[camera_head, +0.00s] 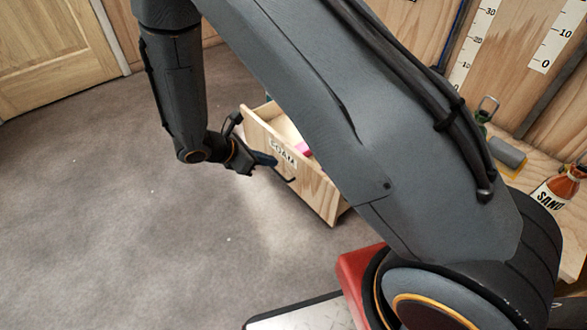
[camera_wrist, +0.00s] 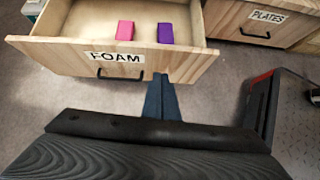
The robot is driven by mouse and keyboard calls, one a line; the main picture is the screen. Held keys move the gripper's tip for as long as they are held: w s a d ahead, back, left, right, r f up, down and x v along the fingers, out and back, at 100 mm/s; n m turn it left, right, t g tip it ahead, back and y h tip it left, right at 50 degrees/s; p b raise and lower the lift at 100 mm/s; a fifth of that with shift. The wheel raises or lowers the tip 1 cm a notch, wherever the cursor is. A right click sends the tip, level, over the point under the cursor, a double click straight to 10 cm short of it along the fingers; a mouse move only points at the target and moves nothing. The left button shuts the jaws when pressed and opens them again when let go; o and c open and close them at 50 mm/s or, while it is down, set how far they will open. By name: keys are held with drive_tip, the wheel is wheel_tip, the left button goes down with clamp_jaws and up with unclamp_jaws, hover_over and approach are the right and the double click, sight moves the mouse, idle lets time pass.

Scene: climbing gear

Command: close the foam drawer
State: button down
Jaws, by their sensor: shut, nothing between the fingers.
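The foam drawer (camera_head: 315,190) is a light wooden drawer with a "FOAM" label and a dark handle, and it stands pulled open. In the wrist view its front (camera_wrist: 60,58) crosses the upper left, with a pink block (camera_wrist: 125,30) and a purple block (camera_wrist: 165,33) inside. My gripper (camera_head: 272,160) is shut and empty, close in front of the drawer face near the label and handle. In the wrist view my gripper (camera_wrist: 162,82) is at the drawer front, right of the label. I cannot tell whether it touches. My arm hides part of the drawer in the head view.
A drawer labelled "PLATES" (camera_wrist: 265,20) is to the right of the foam drawer. The grey floor (camera_head: 120,220) in front of the drawer is clear. A wooden door (camera_head: 55,45) is at the back left.

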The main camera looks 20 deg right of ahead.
wheel_tip(320, 180, down, 2)
drive_tip(key=b, duration=0.6)
approach(302, 162)
drive_tip(key=shift+n, duration=0.4)
drive_tip(key=x, duration=0.3)
drive_tip(key=f+x, duration=0.1)
drive_tip(key=x, duration=0.1)
drive_tip(key=shift+s+a, duration=0.15)
drive_tip(key=shift+a, duration=0.2)
drive_tip(key=shift+d+r, duration=0.15)
drive_tip(key=shift+d, duration=0.35)
drive_tip(key=shift+w+d, duration=0.1)
drive_tip(key=shift+w, duration=0.15)
